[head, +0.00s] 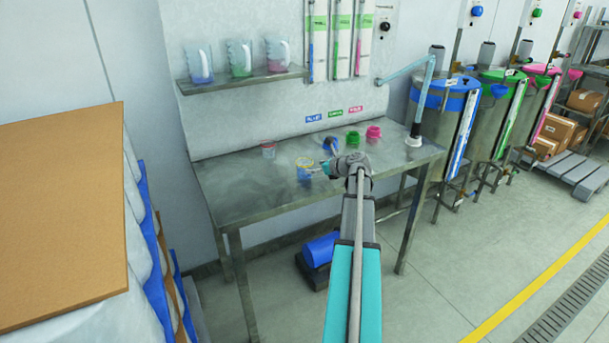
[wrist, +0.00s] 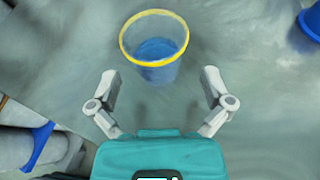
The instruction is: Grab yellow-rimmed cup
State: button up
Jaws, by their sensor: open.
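The yellow-rimmed cup (head: 304,170) stands on the metal table near its front left part. In the wrist view the yellow-rimmed cup (wrist: 154,46) is clear, with blue contents or a blue bottom inside. My gripper (wrist: 160,83) is open and empty, its two fingers spread just short of the cup. The cup lies ahead of the fingertips, roughly centred between them. In the head view my gripper (head: 318,170) is at the right side of the cup and partly blends with it.
Blue (head: 330,144), green (head: 352,137) and pink (head: 373,132) items stand behind my gripper. Measuring jugs (head: 240,58) sit on a wall shelf. The table's front left is clear.

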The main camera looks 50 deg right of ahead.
aim_at(303, 167)
jog(key=shift+w+f, duration=0.15)
jog(key=shift+w, duration=0.2)
jog(key=shift+f+b+x, duration=0.2)
jog(key=shift+b+x, duration=0.45)
jog(key=shift+x, duration=0.45)
jog(key=shift+f+b+x, duration=0.2)
jog(key=shift+b+x, duration=0.4)
jog(key=shift+x, duration=0.45)
jog(key=shift+w+a+f, duration=0.1)
jog(key=shift+w+a, duration=0.15)
jog(key=shift+w, duration=0.05)
jog(key=shift+c, duration=0.3)
jog(key=c, duration=0.9)
jog(key=shift+r, duration=0.4)
jog(key=shift+c, duration=0.2)
